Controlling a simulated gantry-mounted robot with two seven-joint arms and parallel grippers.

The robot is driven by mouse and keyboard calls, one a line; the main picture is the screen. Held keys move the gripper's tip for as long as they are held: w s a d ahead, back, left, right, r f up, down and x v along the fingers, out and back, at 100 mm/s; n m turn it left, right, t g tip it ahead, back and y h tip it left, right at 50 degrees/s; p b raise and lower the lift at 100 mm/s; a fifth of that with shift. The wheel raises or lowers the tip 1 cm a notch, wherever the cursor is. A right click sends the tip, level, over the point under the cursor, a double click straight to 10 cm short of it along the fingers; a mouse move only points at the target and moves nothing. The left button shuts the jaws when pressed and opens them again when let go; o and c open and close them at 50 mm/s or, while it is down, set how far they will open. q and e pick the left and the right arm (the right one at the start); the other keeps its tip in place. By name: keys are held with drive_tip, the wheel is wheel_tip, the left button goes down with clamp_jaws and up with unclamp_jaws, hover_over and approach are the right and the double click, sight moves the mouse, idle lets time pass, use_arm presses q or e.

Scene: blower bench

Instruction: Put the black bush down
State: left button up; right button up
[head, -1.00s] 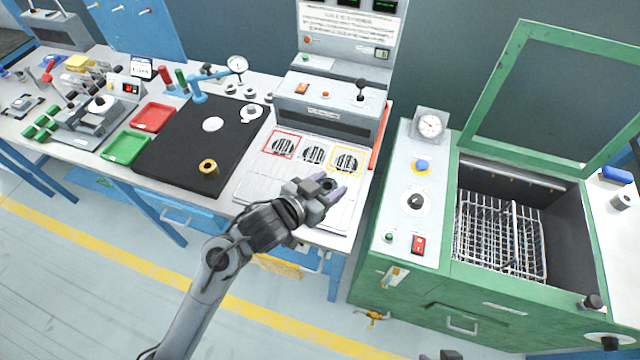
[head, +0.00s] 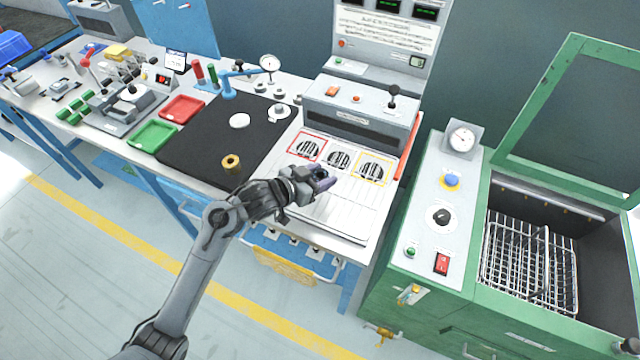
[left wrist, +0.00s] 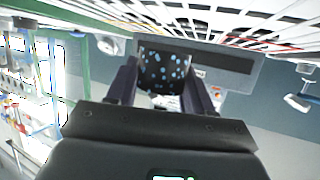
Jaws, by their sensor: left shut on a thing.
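My left gripper (head: 322,180) is over the pale slatted plate (head: 335,215) at the front of the bench, before the three round vents. It is shut on the black bush, a dark short cylinder. In the left wrist view the black bush (left wrist: 163,72) shows between the two fingers, speckled with light blue spots. In the head view the bush is small and mostly hidden by the fingers. It appears held above the plate, but I cannot tell the exact height. My right gripper is not in view.
A brass bush (head: 231,163) and a white disc (head: 239,120) are on the black mat (head: 200,150). Vents with red (head: 307,148) and yellow (head: 373,168) frames lie behind the gripper. Red (head: 181,109) and green (head: 153,136) trays stand left. A green washer cabinet stands right.

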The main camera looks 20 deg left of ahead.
use_arm(q)
wheel_tip(320, 180, down, 3)
drive_tip(key=shift+f+b, duration=0.15)
drive_tip(key=shift+b, duration=0.4)
drive_tip(key=shift+f, duration=0.15)
drive_tip(key=o, duration=1.2)
drive_tip(key=shift+o, duration=0.2)
